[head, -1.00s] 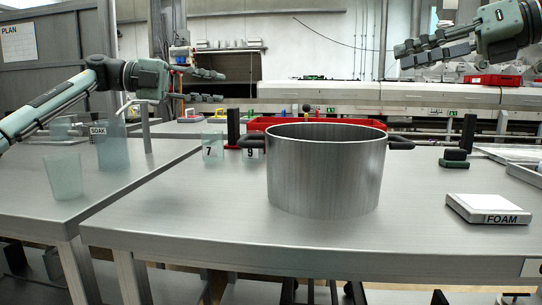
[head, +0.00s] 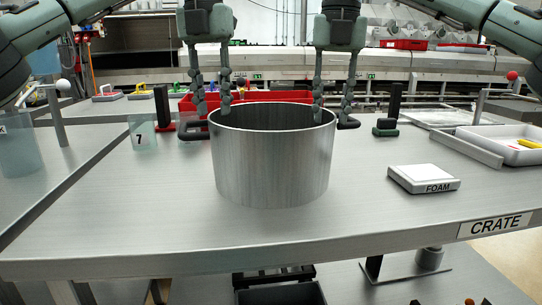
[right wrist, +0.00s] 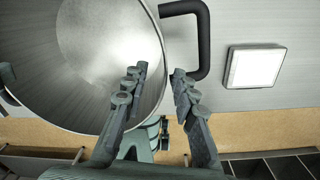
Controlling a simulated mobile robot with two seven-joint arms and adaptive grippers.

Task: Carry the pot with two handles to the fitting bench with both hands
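The grey metal pot (head: 272,160) stands upright on the near metal table, with a black handle at its left (head: 192,132) and one at its right (head: 349,124). My left gripper (head: 211,110) points down at the left rim, fingers apart. My right gripper (head: 332,118) points down at the right rim, fingers apart. In the right wrist view, the right gripper (right wrist: 157,78) has one finger over the pot's inside (right wrist: 95,60) and the other outside beside the handle (right wrist: 205,40). Contact cannot be told. I cannot tell which surface is the fitting bench.
The table (head: 120,225) has a CRATE label (head: 495,225) on its front edge. A FOAM block (head: 424,178) lies right of the pot, and a white tray (head: 495,150) beyond it. A red bin (head: 265,97) is behind. Another table (head: 30,185) is at the left.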

